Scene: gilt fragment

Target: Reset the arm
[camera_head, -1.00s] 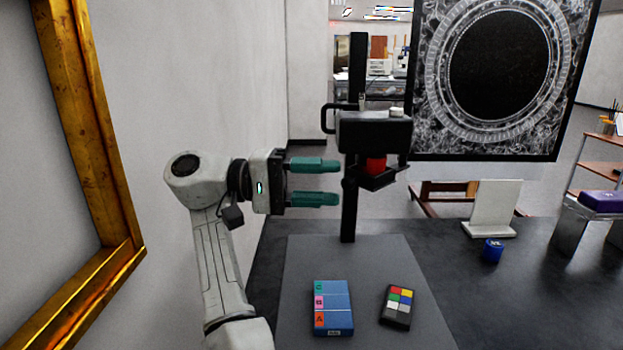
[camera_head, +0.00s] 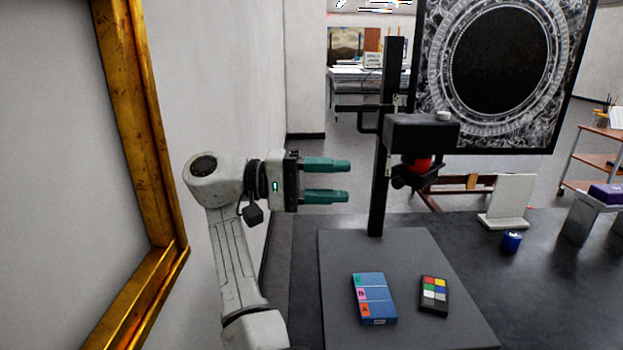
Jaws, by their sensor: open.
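My gripper (camera_head: 348,181) is at the end of my white arm in the middle of the head view. Its two teal fingers are parallel, wide apart and point to the right. Nothing is between them. The gripper is raised above the dark table (camera_head: 465,262), to the left of the black stand (camera_head: 379,185). The arm is bent, with its forearm rising from the bottom of the view to the wrist.
A blue box (camera_head: 375,299) and a colour-patch block (camera_head: 433,296) lie on the grey base board (camera_head: 345,246). A white stand (camera_head: 508,203) and a blue jar (camera_head: 511,242) are to the right. A gilt frame (camera_head: 135,120) stands at left. A patterned panel (camera_head: 562,70) is behind.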

